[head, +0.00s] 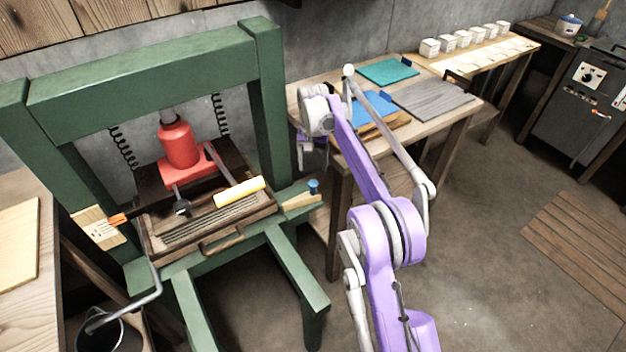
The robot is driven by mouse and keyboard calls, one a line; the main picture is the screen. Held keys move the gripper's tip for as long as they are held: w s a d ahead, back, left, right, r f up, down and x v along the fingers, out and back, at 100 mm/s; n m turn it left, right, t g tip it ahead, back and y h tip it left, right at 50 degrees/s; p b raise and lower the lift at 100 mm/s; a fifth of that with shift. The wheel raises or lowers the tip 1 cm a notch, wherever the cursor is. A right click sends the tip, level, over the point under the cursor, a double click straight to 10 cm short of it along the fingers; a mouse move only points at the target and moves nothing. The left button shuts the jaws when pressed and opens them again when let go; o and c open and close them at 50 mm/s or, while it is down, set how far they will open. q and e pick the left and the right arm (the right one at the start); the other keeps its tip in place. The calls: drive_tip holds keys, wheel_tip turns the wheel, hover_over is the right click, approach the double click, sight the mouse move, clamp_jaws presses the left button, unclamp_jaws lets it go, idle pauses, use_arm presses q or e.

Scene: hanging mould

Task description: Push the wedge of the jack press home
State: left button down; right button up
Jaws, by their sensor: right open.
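The green jack press (160,65) stands at the left, with a red jack (180,145) in its frame. A pale wooden wedge-like piece (302,201) lies on the right end of the press's green cross beam. Another pale wooden piece (97,228), with an orange part beside it, sits at the left end. I cannot tell for sure which one is the wedge. My right gripper (306,154) is small in view, open, pointing down beside the right post, above and apart from the right wooden piece. My left gripper is not in view.
A dark tray (158,252) with a yellow bar (239,191) sits under the jack. A small blue-topped object (313,187) stands by the right wooden piece. A wooden table (455,125) with boards is behind my right arm. A bucket (108,335) stands lower left. Floor at right is mostly clear.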

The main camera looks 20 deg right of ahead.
sight(313, 182)
wheel_tip(313, 182, down, 7)
drive_tip(key=shift+r+b, duration=0.1)
drive_tip(key=shift+b, duration=0.25)
clamp_jaws()
idle(1.3)
